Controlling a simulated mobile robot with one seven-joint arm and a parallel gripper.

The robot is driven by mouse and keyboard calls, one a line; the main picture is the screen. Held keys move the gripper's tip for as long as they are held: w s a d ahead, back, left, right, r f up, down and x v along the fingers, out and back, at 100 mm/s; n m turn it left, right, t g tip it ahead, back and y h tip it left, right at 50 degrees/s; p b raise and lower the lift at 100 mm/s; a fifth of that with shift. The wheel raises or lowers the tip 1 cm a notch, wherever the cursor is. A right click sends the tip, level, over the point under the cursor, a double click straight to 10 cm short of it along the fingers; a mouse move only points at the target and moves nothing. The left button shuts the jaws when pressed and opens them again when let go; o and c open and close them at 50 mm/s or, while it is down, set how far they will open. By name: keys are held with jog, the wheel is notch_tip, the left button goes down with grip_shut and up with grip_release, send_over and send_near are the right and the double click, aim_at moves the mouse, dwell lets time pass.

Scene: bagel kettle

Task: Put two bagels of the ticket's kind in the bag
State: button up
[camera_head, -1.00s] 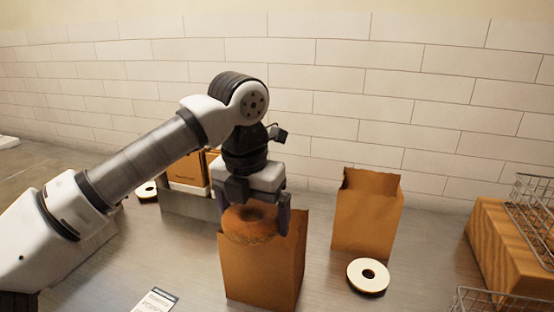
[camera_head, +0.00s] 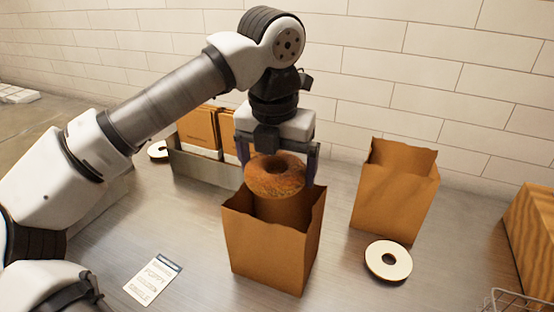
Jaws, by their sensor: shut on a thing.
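My gripper (camera_head: 281,172) points down and is shut on a brown bagel (camera_head: 275,178), with a finger at either side of it. The bagel is held just over the open mouth of the front paper bag (camera_head: 268,248), towards its back edge. Its top is browned and its hole shows. The inside bottom of this bag is hidden. A second open paper bag (camera_head: 394,195) stands upright to the right. The ticket (camera_head: 153,279), a white slip with a dark header, lies on the counter at the lower left. Its print is too small to read.
A pale ring-shaped disc (camera_head: 388,261) lies in front of the right bag, and another (camera_head: 158,149) lies at the back left. A metal holder (camera_head: 200,170) with brown packets stands behind my gripper. A wooden block (camera_head: 532,232) and wire basket (camera_head: 516,303) are at the right.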

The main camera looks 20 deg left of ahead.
notch_tip(320, 180, down, 14)
jog(key=b, duration=1.1)
jog(key=shift+r, duration=0.2)
jog(key=o, duration=0.7)
jog(key=shift+c, duration=0.2)
jog(key=shift+r, duration=0.15)
jog(key=shift+r+p, duration=1.65)
jog(key=shift+r, duration=0.75)
